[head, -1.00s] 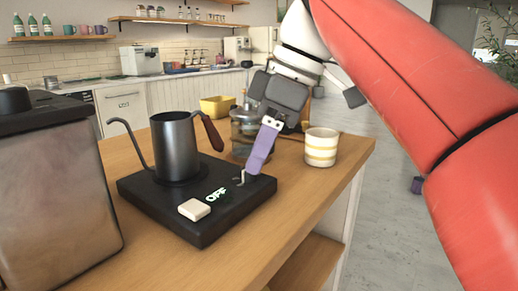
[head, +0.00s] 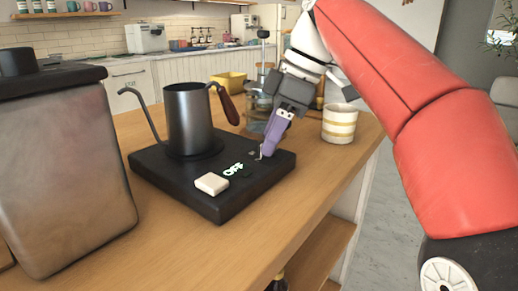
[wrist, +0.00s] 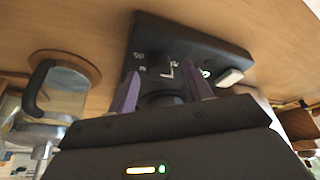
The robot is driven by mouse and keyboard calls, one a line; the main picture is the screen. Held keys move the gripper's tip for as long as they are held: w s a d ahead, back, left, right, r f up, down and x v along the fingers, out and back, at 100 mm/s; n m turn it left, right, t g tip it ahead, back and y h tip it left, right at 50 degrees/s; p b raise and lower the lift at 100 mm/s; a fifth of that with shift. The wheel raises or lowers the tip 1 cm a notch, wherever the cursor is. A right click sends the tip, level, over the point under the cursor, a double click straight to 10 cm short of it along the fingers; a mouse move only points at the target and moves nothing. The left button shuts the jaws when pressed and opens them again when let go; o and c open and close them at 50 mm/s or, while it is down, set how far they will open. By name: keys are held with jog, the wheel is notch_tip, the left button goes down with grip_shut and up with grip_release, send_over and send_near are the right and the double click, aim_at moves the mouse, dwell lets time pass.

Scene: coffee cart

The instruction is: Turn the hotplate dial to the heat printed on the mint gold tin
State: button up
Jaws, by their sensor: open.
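The black hotplate (head: 205,203) lies on the wooden counter with a grey kettle (head: 190,120) on it. White marks show on the hotplate (wrist: 195,50) just beyond the fingertips. No mint gold tin can be made out.
A cream and yellow striped cup (head: 339,123) stands right of the gripper. A glass pot (wrist: 62,92) with a dark handle stands beside the hotplate. A large grey-brown machine (head: 65,175) fills the left. The counter is bare in front of the hotplate.

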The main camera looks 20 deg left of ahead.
jog(key=shift+a+f, duration=0.2)
jog(key=shift+f, duration=0.3)
jog(key=c, duration=1)
jog(key=shift+o, duration=0.2)
